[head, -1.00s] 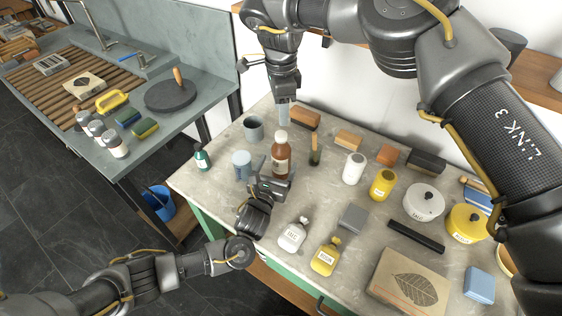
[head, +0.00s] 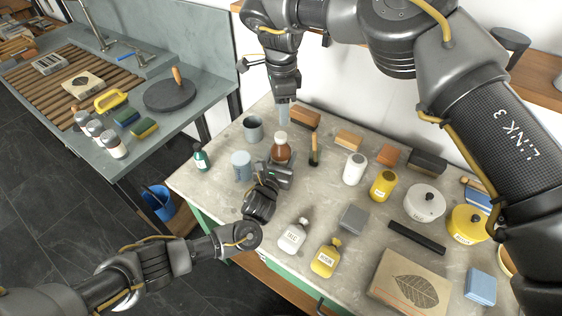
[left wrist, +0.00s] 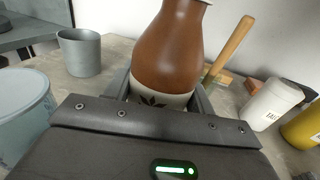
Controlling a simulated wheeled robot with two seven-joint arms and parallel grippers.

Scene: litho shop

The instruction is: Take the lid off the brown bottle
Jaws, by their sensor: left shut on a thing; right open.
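The brown bottle (head: 281,154) stands upright on the grey worktop, with its pale lid (head: 281,136) on top. My left gripper (head: 277,168) is shut around the bottle's lower body from the front. In the left wrist view the bottle (left wrist: 168,50) rises between the two fingers, with a pale leaf-marked label low on it; its top is nearly all cut off there. My right gripper (head: 285,96) is open, pointing down above and behind the lid in the picture, apart from it. A pale bluish shape under it makes its fingertips hard to make out.
On the worktop (head: 215,190), a grey cup (head: 253,128), a blue-grey jar (head: 242,165) and a green bottle (head: 202,160) stand left of the bottle. A wooden-handled tool (head: 314,150) and a white jar (head: 354,168) are close on its right. Talc and rosin bottles stand in front.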

